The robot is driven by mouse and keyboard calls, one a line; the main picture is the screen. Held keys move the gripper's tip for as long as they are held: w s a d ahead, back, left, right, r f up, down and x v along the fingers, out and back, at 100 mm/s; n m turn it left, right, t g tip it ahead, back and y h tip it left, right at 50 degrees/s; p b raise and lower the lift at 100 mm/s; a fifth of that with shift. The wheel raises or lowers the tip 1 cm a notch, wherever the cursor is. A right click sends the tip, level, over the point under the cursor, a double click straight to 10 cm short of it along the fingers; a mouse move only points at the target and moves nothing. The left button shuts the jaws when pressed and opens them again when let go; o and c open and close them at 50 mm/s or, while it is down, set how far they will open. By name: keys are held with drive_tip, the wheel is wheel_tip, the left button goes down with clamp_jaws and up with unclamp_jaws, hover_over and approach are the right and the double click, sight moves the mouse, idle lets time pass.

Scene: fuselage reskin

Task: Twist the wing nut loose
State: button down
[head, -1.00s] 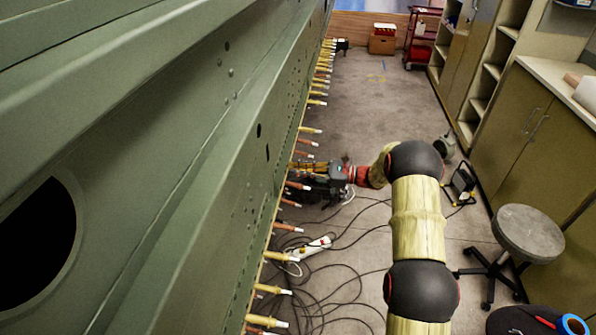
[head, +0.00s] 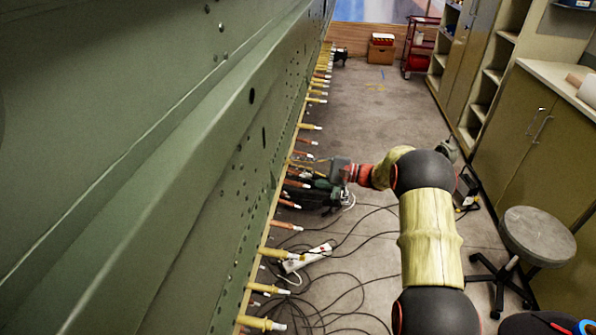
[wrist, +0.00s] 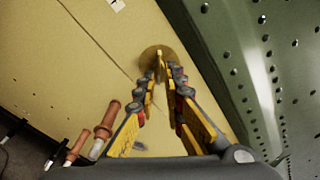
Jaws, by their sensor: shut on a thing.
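The wing nut (wrist: 160,56) shows in the wrist view as a small brass piece in front of a round brass disc (wrist: 147,55) on a pale yellow panel. My gripper (wrist: 164,72) has its yellow and black fingers closed together on it, and the fingertips hide part of its shape. In the head view my gripper (head: 304,166) reaches left to the row of fasteners along the edge of the green fuselage structure. The wing nut cannot be made out there.
Several copper and yellow fasteners (head: 276,253) stick out along the edge, above and below my gripper. Cables and a white power strip (head: 306,258) lie on the floor below. A round stool (head: 536,234) and cabinets (head: 530,150) stand at the right.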

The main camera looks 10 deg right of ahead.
drive_tip(key=n+b, duration=0.4)
drive_tip(key=shift+a+n+t+b, duration=0.1)
drive_tip(key=shift+n+t+b, duration=0.2)
drive_tip(key=shift+b, duration=0.1)
drive_tip(key=shift+n, duration=0.3)
drive_tip(key=shift+s+n+b, duration=0.1)
drive_tip(key=shift+n+b, duration=0.3)
drive_tip(key=shift+b, duration=0.4)
idle(1.4)
drive_tip(key=c, duration=2.1)
unclamp_jaws()
drive_tip(key=shift+a, duration=0.15)
drive_tip(key=shift+o, duration=0.2)
drive_tip(key=shift+r, duration=0.1)
drive_tip(key=v, duration=1.2)
